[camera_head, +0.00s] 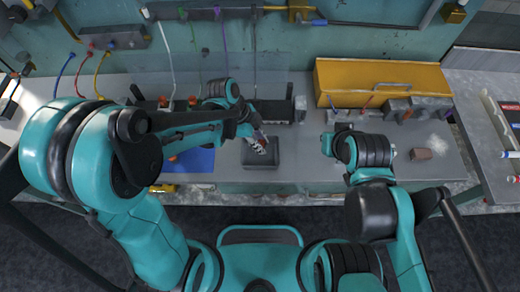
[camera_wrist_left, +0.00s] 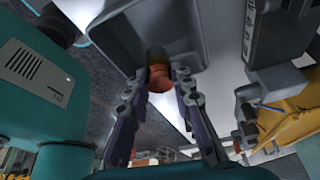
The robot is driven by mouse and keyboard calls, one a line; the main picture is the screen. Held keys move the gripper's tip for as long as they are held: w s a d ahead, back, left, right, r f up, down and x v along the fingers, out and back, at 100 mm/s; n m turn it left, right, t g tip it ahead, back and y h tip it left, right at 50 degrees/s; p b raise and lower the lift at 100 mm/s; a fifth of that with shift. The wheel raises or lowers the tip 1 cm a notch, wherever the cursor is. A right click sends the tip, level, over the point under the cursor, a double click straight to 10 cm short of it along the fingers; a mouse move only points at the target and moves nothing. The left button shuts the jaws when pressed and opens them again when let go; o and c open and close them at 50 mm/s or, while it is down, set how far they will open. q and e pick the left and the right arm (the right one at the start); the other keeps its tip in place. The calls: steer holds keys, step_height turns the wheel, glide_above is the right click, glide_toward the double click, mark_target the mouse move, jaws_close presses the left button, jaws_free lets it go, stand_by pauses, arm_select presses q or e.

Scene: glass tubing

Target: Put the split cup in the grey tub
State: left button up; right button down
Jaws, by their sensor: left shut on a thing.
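In the left wrist view, my left gripper (camera_wrist_left: 158,92) is shut on a rounded orange-brown cup (camera_wrist_left: 160,77), which I take to be the split cup. Its darker end points towards the inside of the grey tub (camera_wrist_left: 187,32). The cup is too small and covered to make out there. I cannot make out the fingers of my right gripper in the head view.
A blue mat (camera_head: 197,161) lies left of the tub. A yellow box (camera_head: 382,80) stands at the back right. A small brown block (camera_head: 421,154) lies farther right. The bench right of the tub is clear up to my right arm.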

arm_select(q)
step_height(320, 180, down, 4)
steer(key=shift+a+b, duration=0.1)
steer(key=shift+b, duration=0.7)
steer(key=shift+w+f, duration=0.1)
steer(key=shift+f, duration=0.05)
steer(key=shift+f, duration=0.15)
steer(key=o, duration=0.9)
steer(key=shift+o, duration=0.2)
steer(key=shift+r, duration=0.2)
